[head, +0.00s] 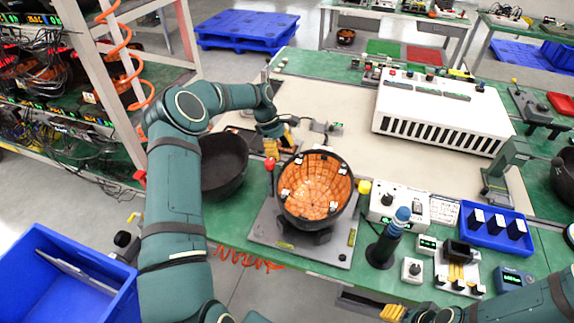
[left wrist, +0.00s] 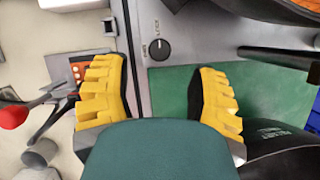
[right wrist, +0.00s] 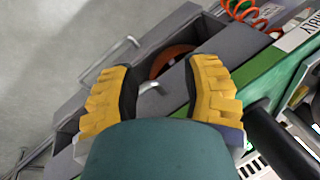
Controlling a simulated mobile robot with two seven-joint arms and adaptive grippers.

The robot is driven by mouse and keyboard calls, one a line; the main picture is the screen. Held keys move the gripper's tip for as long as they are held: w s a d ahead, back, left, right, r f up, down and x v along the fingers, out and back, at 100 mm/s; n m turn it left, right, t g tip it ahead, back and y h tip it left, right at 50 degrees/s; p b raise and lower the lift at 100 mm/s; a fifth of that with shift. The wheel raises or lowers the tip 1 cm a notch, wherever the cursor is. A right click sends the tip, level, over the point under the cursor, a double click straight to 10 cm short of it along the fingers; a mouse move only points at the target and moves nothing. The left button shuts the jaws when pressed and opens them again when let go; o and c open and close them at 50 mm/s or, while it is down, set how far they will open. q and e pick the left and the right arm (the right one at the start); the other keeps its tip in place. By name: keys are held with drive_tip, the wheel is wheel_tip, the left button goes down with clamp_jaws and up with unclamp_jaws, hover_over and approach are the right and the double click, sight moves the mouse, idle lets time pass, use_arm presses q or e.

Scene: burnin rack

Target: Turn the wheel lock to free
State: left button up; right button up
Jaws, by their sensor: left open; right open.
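The wheel lock looks to be a small round black knob (left wrist: 159,49) with a pale pointer mark, on a grey plate with small lettering. The mark points roughly toward the picture's top; the lettering is too small to read surely. My left gripper (left wrist: 160,95) is open and empty, its yellow fingers either side of the knob's line and apart from it. In the head view my left gripper (head: 279,138) is behind the orange-lined bowl; I cannot make out the knob there. My right gripper (right wrist: 163,92) is open and empty above a grey drawer by the bench edge.
The orange-lined bowl (head: 316,187) stands on a grey base plate, with a dark bowl (head: 222,165) to its left. A red-balled lever (left wrist: 14,117) is close to my left gripper's left finger. A blue-topped dark post (head: 389,238) and control boxes stand to the right.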

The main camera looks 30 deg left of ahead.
use_arm(q)
drive_tip(key=shift+x, duration=2.7)
clamp_jaws()
